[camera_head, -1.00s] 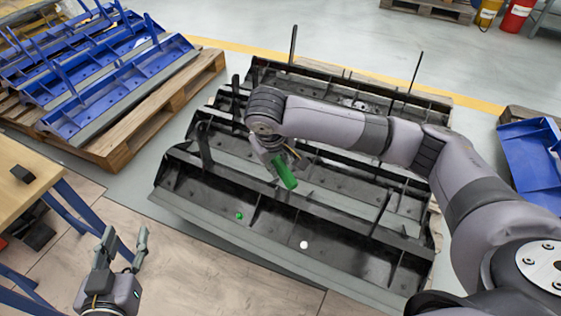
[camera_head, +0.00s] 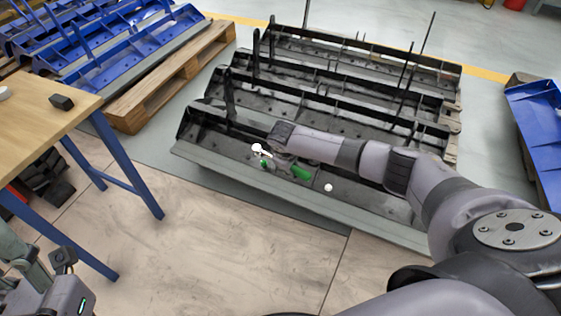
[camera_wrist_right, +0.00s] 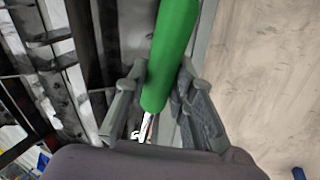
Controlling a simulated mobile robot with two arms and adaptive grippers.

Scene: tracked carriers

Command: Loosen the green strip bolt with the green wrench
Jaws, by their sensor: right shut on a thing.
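The green wrench is in my right gripper (camera_wrist_right: 160,105), which is shut on its thick green handle (camera_wrist_right: 172,50). In the head view the green handle (camera_head: 301,173) shows beside my right wrist, low over the front black carrier. A bright metal end (camera_head: 258,148) shows left of the wrist, close to the green strip bolt (camera_head: 264,163). I cannot tell whether it touches or fits around the bolt. In the right wrist view a little of the metal shaft (camera_wrist_right: 146,127) shows below the handle. My left gripper (camera_head: 42,260) is open and empty at the lower left.
The black carrier (camera_head: 290,205) has upright ribs and posts behind its front strip. A white bolt (camera_head: 328,187) sits farther right on the strip. A wooden table (camera_head: 40,125) with blue legs stands at left. Blue carriers (camera_head: 130,60) lie on a pallet. The front floor is clear.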

